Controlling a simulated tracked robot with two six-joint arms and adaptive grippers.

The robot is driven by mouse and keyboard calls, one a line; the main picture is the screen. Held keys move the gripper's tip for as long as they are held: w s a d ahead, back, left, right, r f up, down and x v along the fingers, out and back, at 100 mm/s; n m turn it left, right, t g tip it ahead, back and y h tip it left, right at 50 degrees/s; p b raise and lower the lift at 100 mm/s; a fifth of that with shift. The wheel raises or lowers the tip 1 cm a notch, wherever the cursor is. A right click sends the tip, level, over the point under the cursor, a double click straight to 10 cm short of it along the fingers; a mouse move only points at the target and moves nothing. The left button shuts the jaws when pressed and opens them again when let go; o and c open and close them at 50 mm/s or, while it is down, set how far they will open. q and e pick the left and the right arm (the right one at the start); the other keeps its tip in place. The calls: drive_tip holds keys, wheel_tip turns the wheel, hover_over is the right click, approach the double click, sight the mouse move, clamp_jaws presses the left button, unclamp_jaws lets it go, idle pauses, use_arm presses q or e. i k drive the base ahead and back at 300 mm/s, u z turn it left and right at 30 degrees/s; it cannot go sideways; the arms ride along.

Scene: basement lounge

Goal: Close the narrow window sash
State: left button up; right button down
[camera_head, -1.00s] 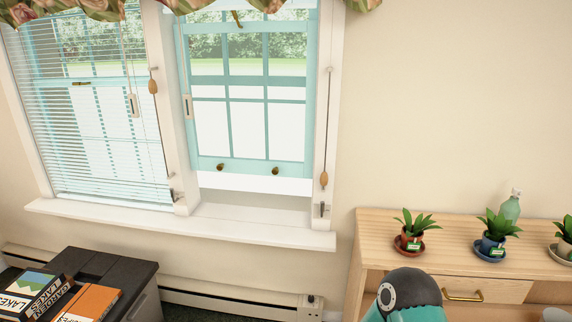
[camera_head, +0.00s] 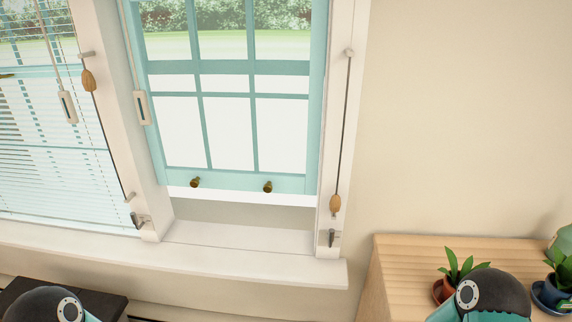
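The narrow window sash (camera_head: 240,183) is light teal with several panes and stands raised in the right-hand part of the window. A gap shows between its bottom rail and the white sill (camera_head: 240,237). Two small brass knobs, a left one (camera_head: 195,182) and a right one (camera_head: 267,186), sit on the bottom rail. Parts of my two arms show at the bottom edge, one at the left and one at the right. Neither gripper is in view, and nothing of mine touches the sash.
A wider window with lowered blinds (camera_head: 50,150) is at the left. A cord with a wooden pull (camera_head: 335,204) hangs right of the sash. A wooden cabinet (camera_head: 410,262) with potted plants stands at the lower right. A dark surface (camera_head: 100,304) is at the lower left.

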sight(297, 184)
drive_tip(key=u, duration=0.2)
drive_tip(key=i, duration=0.9)
drive_tip(key=u, duration=0.6)
